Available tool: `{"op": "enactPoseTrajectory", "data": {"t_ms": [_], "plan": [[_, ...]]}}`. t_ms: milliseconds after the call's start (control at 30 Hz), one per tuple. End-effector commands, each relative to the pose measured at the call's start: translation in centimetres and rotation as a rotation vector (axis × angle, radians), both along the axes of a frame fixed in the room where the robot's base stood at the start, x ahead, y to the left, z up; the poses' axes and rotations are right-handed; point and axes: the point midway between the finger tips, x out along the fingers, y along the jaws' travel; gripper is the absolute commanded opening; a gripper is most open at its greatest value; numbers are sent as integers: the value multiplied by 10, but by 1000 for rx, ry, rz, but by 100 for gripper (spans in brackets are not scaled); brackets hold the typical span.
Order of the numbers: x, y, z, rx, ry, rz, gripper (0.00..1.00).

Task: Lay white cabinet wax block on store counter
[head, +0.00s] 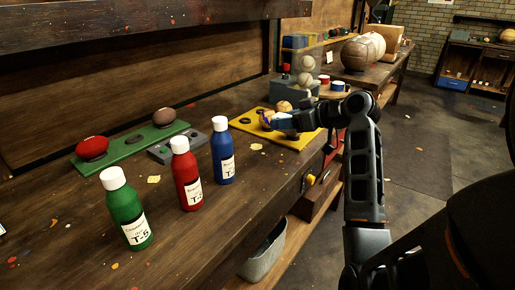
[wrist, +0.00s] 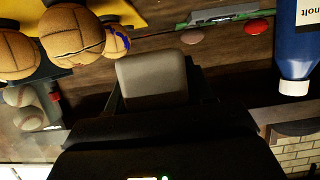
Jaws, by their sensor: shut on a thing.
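My gripper (wrist: 158,98) is shut on a pale block with rounded corners, the white wax block (wrist: 152,78), which looks greyish in the shade. It shows between the dark fingers in the wrist view. In the head view my gripper (head: 272,121) is over the yellow board on the near workbench, and I cannot make out the block there. A dark counter (head: 482,42) with shelves stands at the far right by the brick wall. A second wooden table (head: 345,74) stands behind the workbench. No label tells which surface is the store counter.
Green (head: 124,208), red (head: 187,172) and blue (head: 222,150) bottles stand on the workbench. Leather balls sit around the yellow board (head: 301,142). Open floor (head: 420,140) lies to the right.

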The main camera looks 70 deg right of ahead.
Motion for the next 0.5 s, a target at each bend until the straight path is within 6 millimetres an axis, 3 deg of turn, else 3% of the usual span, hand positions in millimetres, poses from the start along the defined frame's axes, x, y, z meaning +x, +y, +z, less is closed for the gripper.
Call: {"op": "enactPoseTrajectory", "data": {"t_ms": [233, 500], "plan": [[39, 27, -29, 2, 2, 1, 17], [53, 35, -41, 1, 0, 0, 17]]}}
